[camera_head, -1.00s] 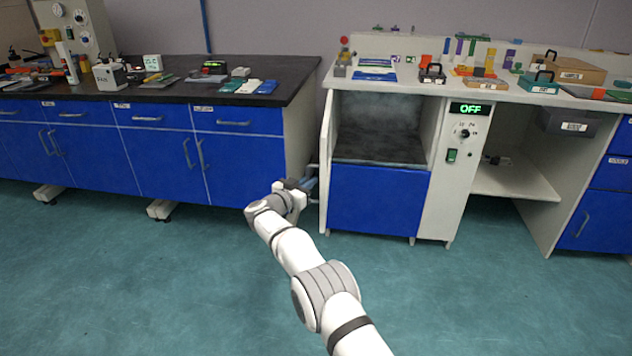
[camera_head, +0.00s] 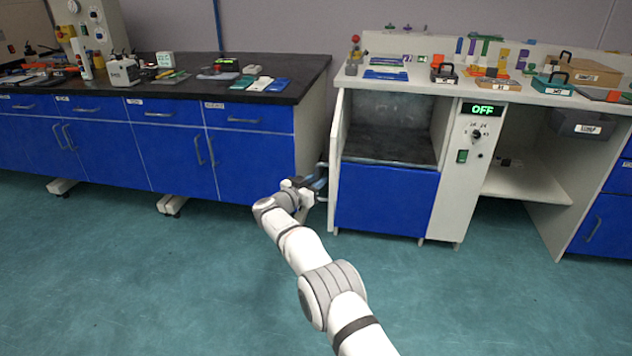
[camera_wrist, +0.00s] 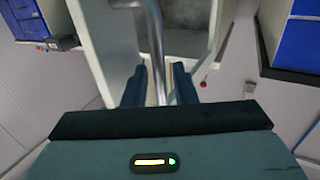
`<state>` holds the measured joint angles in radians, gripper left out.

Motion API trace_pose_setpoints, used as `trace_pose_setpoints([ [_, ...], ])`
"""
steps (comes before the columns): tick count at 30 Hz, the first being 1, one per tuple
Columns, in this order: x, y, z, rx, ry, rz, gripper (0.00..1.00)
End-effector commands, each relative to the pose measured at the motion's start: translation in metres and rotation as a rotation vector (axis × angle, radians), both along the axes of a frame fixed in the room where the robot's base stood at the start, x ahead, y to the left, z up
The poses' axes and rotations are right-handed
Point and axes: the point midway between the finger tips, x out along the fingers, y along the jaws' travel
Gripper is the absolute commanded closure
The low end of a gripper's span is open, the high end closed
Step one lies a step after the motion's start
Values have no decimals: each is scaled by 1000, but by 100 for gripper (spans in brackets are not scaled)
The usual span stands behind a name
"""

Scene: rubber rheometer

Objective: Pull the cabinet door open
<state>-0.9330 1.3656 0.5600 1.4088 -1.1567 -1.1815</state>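The white cabinet (camera_head: 387,200) has a blue lower front and an open dark chamber above it. Its door (camera_head: 336,140) is a pale panel seen nearly edge-on at the cabinet's left side, standing out from the front. The door handle (camera_wrist: 155,40) is a grey metal bar running down the middle of the wrist view. My gripper (camera_head: 312,186) is at the handle, left of the door. In the wrist view, my gripper's dark fingers (camera_wrist: 160,88) stand apart on either side of the bar.
A lab bench (camera_head: 255,165) with blue drawers and a dark top stands close left of my gripper. A control panel (camera_head: 480,135) reading OFF is right of the chamber, beside an open shelf (camera_head: 525,185). The teal floor (camera_head: 190,290) in front is clear.

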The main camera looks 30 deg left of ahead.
Motion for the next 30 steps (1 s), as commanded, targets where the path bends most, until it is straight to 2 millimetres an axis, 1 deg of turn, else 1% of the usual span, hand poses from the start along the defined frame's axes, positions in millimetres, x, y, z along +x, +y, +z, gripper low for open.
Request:
trace_pose_setpoints([
  [5,-16,4,3,-2,1,2,75],
  [8,-30,7,3,-4,1,3,75],
  [12,-53,11,2,-4,1,3,75],
  [16,-69,15,2,-2,0,3,75],
  [21,-76,15,-1,-1,1,0,75],
  [30,-76,15,-1,-1,1,0,75],
])
